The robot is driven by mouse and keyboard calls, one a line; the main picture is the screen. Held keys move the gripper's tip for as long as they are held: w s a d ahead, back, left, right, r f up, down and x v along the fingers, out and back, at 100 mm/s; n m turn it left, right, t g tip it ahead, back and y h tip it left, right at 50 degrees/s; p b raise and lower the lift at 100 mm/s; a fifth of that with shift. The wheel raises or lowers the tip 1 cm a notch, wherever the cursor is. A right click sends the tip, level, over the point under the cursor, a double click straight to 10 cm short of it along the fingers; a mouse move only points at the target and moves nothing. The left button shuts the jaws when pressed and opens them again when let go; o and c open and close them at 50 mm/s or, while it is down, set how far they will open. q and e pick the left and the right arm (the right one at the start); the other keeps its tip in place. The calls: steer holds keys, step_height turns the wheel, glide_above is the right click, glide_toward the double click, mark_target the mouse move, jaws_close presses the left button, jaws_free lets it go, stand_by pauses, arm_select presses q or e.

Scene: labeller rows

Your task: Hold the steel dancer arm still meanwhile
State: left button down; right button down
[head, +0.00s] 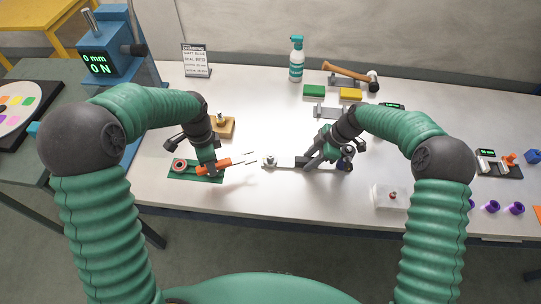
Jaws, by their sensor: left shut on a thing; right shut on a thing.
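The steel dancer arm (283,161) looks like a pale flat bar lying left to right at the middle of the table, with a small round post (270,160) at its left end. My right gripper (311,163) is shut on it near the middle of the bar, and its fingers hide part of it. My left gripper (208,168) is shut on an orange-handled tool (222,163), whose thin pale tips point right toward the bar's left end. The tips appear apart from the bar.
A green plate (209,178) with a red ring (180,165) lies under my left gripper. A wooden block (222,127) stands behind it. A spray bottle (296,59), hammer (351,74) and green and yellow blocks are at the back. A clear box (388,198) sits front right.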

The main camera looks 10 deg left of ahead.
steer(key=shift+d, duration=0.1)
stand_by(0.3)
steer(key=c, duration=0.9)
jaws_free()
steer(key=shift+w+f, duration=0.1)
steer(key=shift+w, duration=0.05)
steer(key=shift+o, duration=0.2)
steer(key=v, duration=1.2)
